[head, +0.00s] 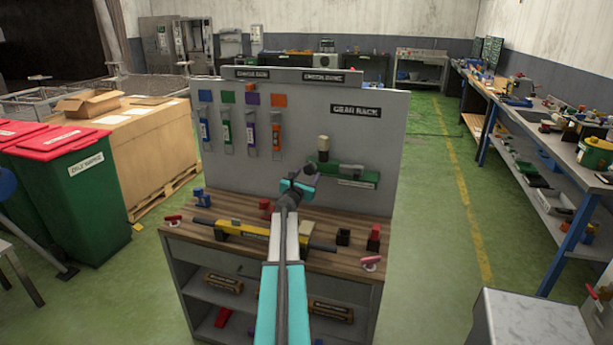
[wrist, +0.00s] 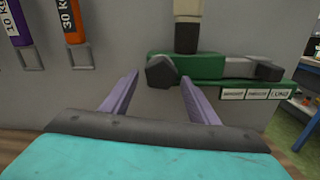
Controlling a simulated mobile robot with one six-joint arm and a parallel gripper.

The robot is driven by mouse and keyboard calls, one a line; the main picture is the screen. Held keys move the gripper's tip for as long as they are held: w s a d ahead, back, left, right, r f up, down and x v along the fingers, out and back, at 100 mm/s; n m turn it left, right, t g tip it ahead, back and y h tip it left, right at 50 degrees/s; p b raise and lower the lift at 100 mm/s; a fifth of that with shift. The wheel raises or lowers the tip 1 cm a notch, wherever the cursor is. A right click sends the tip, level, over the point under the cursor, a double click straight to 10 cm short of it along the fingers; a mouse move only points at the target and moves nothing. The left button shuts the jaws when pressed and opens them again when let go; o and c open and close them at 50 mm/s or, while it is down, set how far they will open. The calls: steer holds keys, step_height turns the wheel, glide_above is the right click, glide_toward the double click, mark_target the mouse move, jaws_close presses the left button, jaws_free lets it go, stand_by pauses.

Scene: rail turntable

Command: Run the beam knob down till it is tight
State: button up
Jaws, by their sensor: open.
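A green fixture (wrist: 220,67) is mounted on the grey board and carries small white labels along its front. A dark, many-sided knob (wrist: 160,73) sits at its left end and looks like the beam knob. In the head view the fixture (head: 362,180) is right of my gripper (head: 305,178), and the knob (head: 311,168) shows just beyond it. My gripper is open and empty. In the wrist view its two fingers (wrist: 160,80) point up at the board, one on each side of the knob. Whether they touch it I cannot tell.
A pale-topped post (wrist: 187,12) rises above the fixture. Colored weight tags hang on the board at left. The wooden bench top (head: 190,222) below holds a yellow beam (head: 250,231) and small blocks. Red-lidded bins (head: 75,165) stand at left, and green floor is free at right.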

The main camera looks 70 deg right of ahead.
steer(key=c, duration=1)
steer(key=shift+a+f, duration=0.1)
steer(key=shift+a, duration=0.1)
steer(key=shift+c, duration=0.2)
steer(key=shift+d, duration=0.15)
steer(key=shift+d+r, duration=0.1)
steer(key=shift+r, duration=0.1)
steer(key=shift+r+b, duration=0.15)
steer(key=shift+b, duration=0.2)
steer(key=shift+m+b, duration=0.5)
